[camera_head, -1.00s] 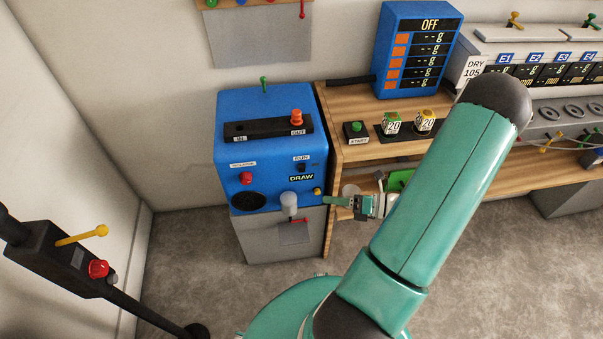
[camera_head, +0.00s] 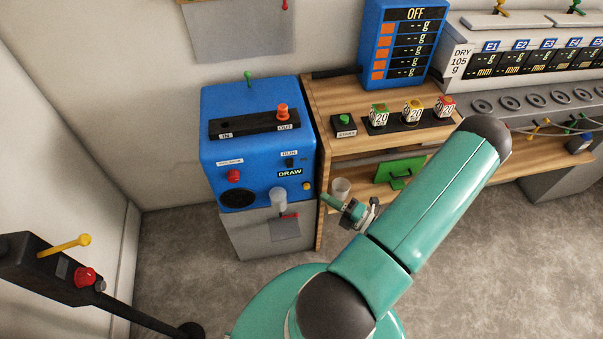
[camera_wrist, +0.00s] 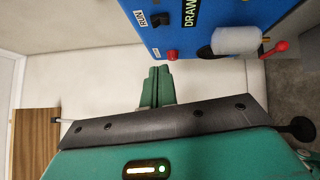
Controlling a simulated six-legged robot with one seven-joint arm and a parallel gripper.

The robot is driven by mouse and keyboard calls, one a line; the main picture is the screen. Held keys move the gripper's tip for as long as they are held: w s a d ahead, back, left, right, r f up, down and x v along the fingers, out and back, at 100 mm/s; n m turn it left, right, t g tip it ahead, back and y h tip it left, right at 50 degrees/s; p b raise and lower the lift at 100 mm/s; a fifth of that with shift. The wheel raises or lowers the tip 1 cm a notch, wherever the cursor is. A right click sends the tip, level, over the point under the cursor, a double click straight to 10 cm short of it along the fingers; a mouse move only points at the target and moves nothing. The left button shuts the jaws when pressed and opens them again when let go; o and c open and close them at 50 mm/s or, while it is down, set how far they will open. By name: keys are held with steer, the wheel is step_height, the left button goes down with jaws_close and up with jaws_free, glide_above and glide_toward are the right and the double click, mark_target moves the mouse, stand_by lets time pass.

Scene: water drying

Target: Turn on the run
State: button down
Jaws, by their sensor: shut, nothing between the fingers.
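The RUN switch (camera_head: 290,163) is a small black rocker under the RUN label (camera_head: 289,153) on the front of the blue machine (camera_head: 222,165). In the wrist view the dark RUN switch (camera_wrist: 161,18) shows beside its sideways label, near the top of the picture. My gripper (camera_head: 325,198) is shut and empty, to the right of and below the switch. Its green fingers (camera_wrist: 158,72) point toward the blue panel and are apart from the switch. The exact gap and the rocker's position are hard to tell.
A white cylinder (camera_head: 278,196) and a red lever (camera_head: 290,215) stick out below the DRAW sign (camera_head: 290,173). A clear cup (camera_head: 341,186) and a green plate (camera_head: 400,172) sit on the lower wooden shelf, close to my gripper. A red knob (camera_head: 233,175) is on the machine's left.

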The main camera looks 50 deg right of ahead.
glide_toward(290, 163)
steer(key=w+a, duration=0.3)
steer(key=a, duration=0.1)
steer(key=w+d, duration=0.2)
steer(key=w, duration=0.1)
steer(key=shift+d+r, duration=0.15)
steer(key=shift+w, duration=0.1)
steer(key=shift+w+d+r+m+g, duration=0.2)
steer(key=shift+w+r+m+g, duration=0.1)
steer(key=shift+m+g, duration=0.2)
steer(key=shift+d, duration=0.1)
steer(key=shift+h, duration=0.3)
